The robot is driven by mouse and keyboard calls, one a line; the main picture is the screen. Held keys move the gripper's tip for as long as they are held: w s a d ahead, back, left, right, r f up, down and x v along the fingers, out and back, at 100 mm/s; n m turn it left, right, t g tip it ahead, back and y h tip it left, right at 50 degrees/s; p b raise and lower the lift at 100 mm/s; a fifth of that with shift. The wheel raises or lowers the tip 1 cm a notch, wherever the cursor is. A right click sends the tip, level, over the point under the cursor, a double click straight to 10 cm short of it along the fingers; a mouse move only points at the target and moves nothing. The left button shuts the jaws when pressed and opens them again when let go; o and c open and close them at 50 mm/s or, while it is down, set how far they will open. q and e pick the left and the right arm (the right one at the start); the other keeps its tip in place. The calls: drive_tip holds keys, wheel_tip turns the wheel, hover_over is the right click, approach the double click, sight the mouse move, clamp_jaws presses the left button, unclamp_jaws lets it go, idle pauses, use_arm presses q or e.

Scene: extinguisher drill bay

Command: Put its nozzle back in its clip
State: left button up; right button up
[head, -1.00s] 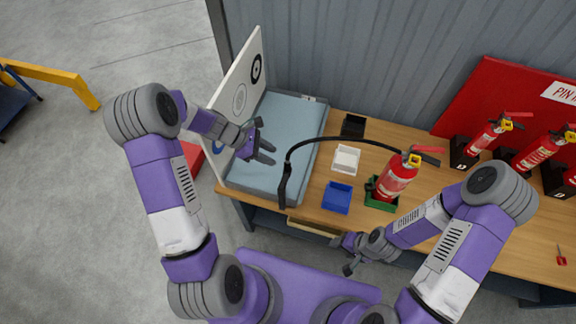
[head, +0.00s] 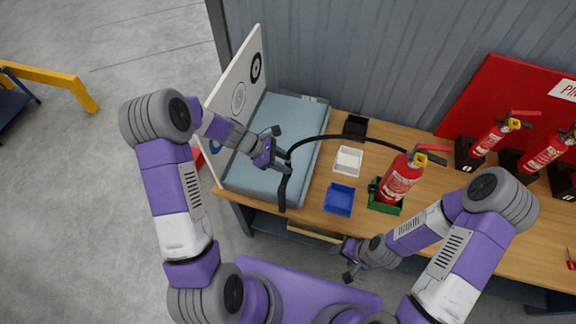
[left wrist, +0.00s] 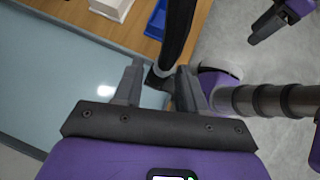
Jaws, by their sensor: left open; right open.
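A red extinguisher (head: 401,181) stands in a green holder (head: 386,208) on the bench. Its black hose (head: 340,137) arches left to the black nozzle (head: 283,190), which hangs down at the front edge of the blue-grey pad. My left gripper (head: 284,158) is open at the nozzle's upper part. In the left wrist view the nozzle (left wrist: 178,35) reaches down to between the open fingertips (left wrist: 162,72); I see no grip on it. My right gripper (head: 346,262) is open and empty in front of the bench. I cannot make out the clip clearly.
A blue tray (head: 338,200), a white tray (head: 347,160) and a black tray (head: 355,126) lie between pad (head: 265,170) and extinguisher. A white target board (head: 236,95) stands left. More extinguishers (head: 492,139) stand at right before a red panel (head: 490,95).

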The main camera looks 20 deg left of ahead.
use_arm(q)
clamp_jaws()
wheel_tip(320, 180, up, 5)
drive_tip(key=p, duration=0.4)
idle(0.7)
